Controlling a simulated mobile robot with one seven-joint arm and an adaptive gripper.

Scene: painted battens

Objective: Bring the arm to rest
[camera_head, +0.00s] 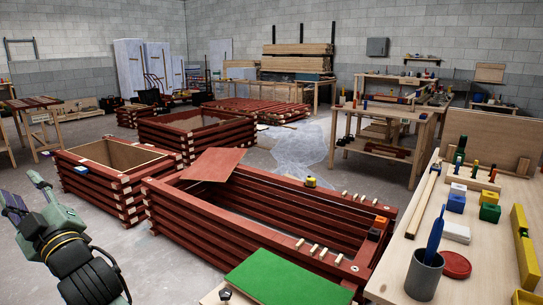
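My gripper (24,192) is at the far left of the head view, in front of the red batten boxes. Its grey-green wrist and black coils rise from the bottom left edge. The two fingers point up and away, and their tips stand apart. Nothing shows between them. The gripper appears to be in the air, left of the nearest small red box (92,187) and not seen touching it. The rest of my arm is out of the picture.
A long red batten box (235,232) fills the middle, with a loose red panel (213,164) across its far left corner. A green board (275,279) lies in front. A wooden bench (400,262) with blocks and a grey cup (424,274) stands right. Grey floor shows far left.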

